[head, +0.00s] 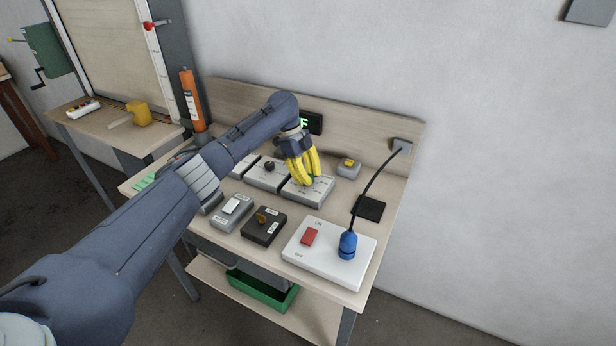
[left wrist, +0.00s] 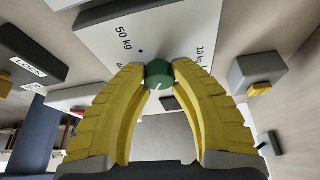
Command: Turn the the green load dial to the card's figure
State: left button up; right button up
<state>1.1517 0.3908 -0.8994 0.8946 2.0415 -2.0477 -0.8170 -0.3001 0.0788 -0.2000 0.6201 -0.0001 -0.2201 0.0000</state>
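The green load dial (left wrist: 158,74) shows in the left wrist view on a pale plate printed with "50 kg", "10 kg" and a partly hidden mark. A short white line on the dial points toward the bottom of that view. My left gripper (head: 304,180) is over the grey box (head: 318,192) that bears the dial; its yellow fingertips (left wrist: 159,70) sit on both sides of the dial and appear to touch it. In the head view the fingers hide the dial. I cannot make out a card with a figure. My right gripper is not in view.
Beside it are another grey box with a dark knob (head: 269,166), a yellow-button box (head: 347,168) and a black square (head: 369,208). In front stand a grey switch box (head: 232,212), a black box (head: 264,228) and a white panel (head: 330,262) with a red switch and blue plug.

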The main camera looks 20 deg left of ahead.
pick_arm(q)
jog(key=o, duration=0.6)
jog(key=v, duration=1.2)
jog(key=shift+d, duration=0.1)
